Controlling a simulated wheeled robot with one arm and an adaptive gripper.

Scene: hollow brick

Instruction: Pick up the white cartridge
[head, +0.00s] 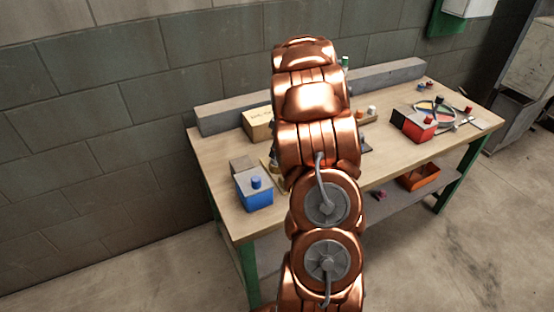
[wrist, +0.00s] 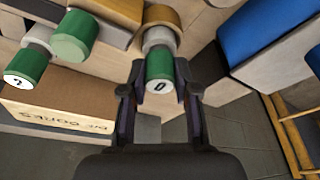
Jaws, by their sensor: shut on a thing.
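In the wrist view my gripper (wrist: 160,72) has its two dark fingers closed on either side of a short cylinder, a white cartridge with a green band (wrist: 160,66). Its pale end face bears a dark mark like a 0. Two similar green-banded cylinders, a left one (wrist: 28,66) and a paler green-ended one (wrist: 75,36), lie to the left, outside the fingers. In the head view my copper arm hides the gripper and the held piece. A small white cylinder (head: 371,110) shows just right of the arm on the bench.
The wooden workbench (head: 222,215) carries a blue box (head: 255,193), a cardboard box (head: 258,124), a red box (head: 413,125) and a round tray (head: 434,113). A grey block (head: 385,76) runs along the back. An orange bin (head: 419,177) sits on the lower shelf.

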